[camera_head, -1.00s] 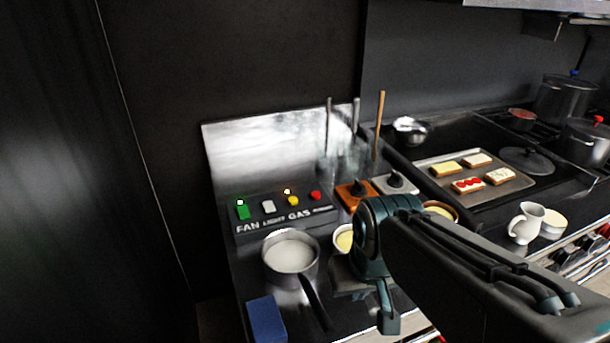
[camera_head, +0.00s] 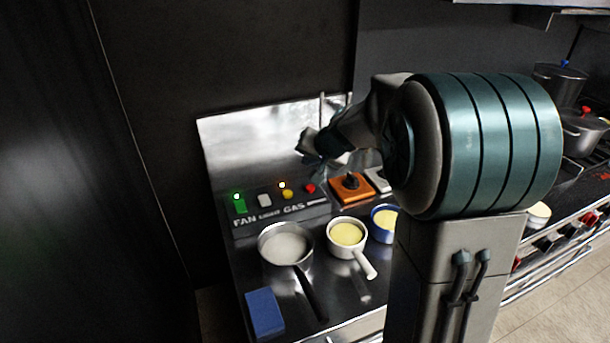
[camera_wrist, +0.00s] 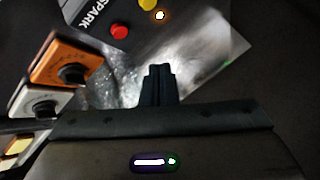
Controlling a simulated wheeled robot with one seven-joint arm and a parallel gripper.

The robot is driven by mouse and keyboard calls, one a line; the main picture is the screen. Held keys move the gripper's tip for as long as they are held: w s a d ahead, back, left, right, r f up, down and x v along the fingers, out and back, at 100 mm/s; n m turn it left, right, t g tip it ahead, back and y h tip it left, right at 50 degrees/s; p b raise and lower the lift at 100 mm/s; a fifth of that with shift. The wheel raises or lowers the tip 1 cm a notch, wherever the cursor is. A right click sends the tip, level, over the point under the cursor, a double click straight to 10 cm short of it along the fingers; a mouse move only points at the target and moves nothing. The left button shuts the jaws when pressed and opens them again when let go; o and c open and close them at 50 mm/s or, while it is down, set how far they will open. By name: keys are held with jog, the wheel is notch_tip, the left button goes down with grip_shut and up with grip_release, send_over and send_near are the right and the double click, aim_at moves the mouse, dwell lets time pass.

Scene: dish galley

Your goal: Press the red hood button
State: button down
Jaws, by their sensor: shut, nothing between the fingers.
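The red button (camera_head: 310,188) is at the right end of a dark control panel (camera_head: 280,215), beside the yellow button (camera_head: 287,194). In the wrist view the red button (camera_wrist: 119,32) shows clear of my fingers, up and left of them. My gripper (camera_head: 305,145) is in the head view above the red button, apart from it. In the wrist view my gripper (camera_wrist: 158,70) has its fingers together and nothing between them. A white button (camera_head: 264,200) and a green button (camera_head: 240,204) sit further left; small lights glow by the green and yellow ones.
An orange knob block (camera_head: 350,187) and a grey knob block (camera_head: 378,180) stand right of the panel. In front are a saucepan (camera_head: 285,246), a white-handled pot (camera_head: 346,238), a blue bowl (camera_head: 385,224) and a blue block (camera_head: 264,312). A steel sheet (camera_head: 245,150) rises behind.

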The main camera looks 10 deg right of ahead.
jog(key=shift+m+t, duration=0.4)
jog(key=shift+m, duration=0.1)
jog(key=w, duration=0.1)
jog(key=w+d, duration=0.1)
jog(key=w, duration=0.2)
jog(key=shift+w+d+f, duration=0.2)
jog(key=shift+d+f, duration=0.1)
jog(key=shift+d, duration=0.05)
jog(key=b, duration=0.6)
send_over(312, 190)
notch_tip(312, 190, down, 8)
jog(key=shift+w+r, duration=0.1)
jog(key=shift+r, duration=0.1)
jog(key=shift+f+b, duration=0.6)
jog(key=shift+b, duration=0.25)
jog(key=shift+f, duration=0.1)
jog(key=shift+f+b, duration=0.3)
jog(key=shift+b, duration=0.3)
